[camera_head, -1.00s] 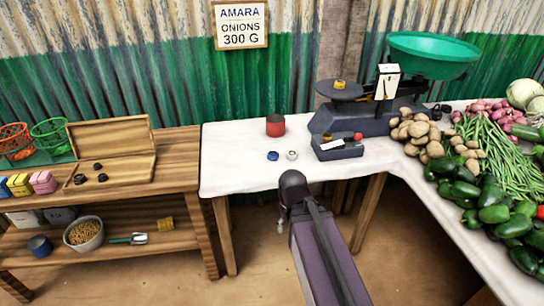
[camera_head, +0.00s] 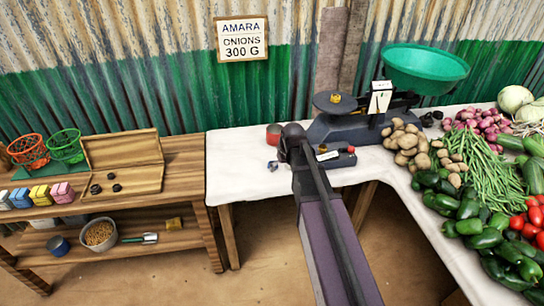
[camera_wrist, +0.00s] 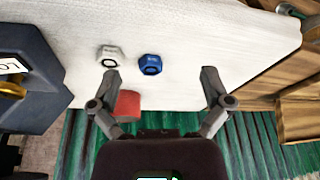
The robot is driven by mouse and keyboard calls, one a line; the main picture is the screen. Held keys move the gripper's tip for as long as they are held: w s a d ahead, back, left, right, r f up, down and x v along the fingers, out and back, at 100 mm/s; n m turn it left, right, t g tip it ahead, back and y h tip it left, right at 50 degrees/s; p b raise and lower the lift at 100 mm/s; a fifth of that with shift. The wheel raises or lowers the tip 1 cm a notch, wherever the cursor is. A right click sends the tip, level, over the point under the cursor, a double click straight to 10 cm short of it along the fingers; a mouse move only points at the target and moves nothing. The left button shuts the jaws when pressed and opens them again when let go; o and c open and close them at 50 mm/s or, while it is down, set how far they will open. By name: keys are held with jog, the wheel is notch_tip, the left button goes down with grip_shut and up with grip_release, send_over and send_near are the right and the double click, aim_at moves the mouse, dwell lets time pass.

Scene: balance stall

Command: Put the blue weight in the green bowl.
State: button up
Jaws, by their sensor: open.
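The blue weight (camera_wrist: 151,64) is a small hexagonal piece standing on the white tabletop in the wrist view, beside a silver weight (camera_wrist: 110,56). My gripper (camera_wrist: 160,75) is open and empty above the table. The blue weight shows between and slightly beyond the fingertips, apart from both. In the head view my arm covers much of that spot. The green bowl (camera_head: 426,69) is the wide pan on the right side of the balance scale (camera_head: 350,127), and its visible inside looks empty.
A red can (camera_wrist: 127,105) stands close to the left finger in the wrist view. A dark tray (camera_head: 340,160) sits right of my gripper. Potatoes (camera_head: 405,142) and other vegetables crowd the right table. The white cloth (camera_head: 232,165) is clear on the left.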

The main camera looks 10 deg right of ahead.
jog(key=w+d+r+n+t+p, duration=0.1)
jog(key=w+r+p, duration=0.2)
jog(key=w+r, duration=0.2)
jog(key=shift+w, duration=0.5)
jog(key=shift+f, duration=0.1)
jog(key=b+x, duration=0.8)
jog(key=shift+a+f, duration=0.15)
jog(key=shift+a, duration=0.05)
jog(key=shift+w+f, duration=0.1)
jog(key=shift+f, duration=0.05)
dwell(0.4)
jog(key=shift+b+x, duration=2.4)
jog(key=shift+x, duration=0.05)
jog(key=shift+a, duration=0.2)
grip_shut()
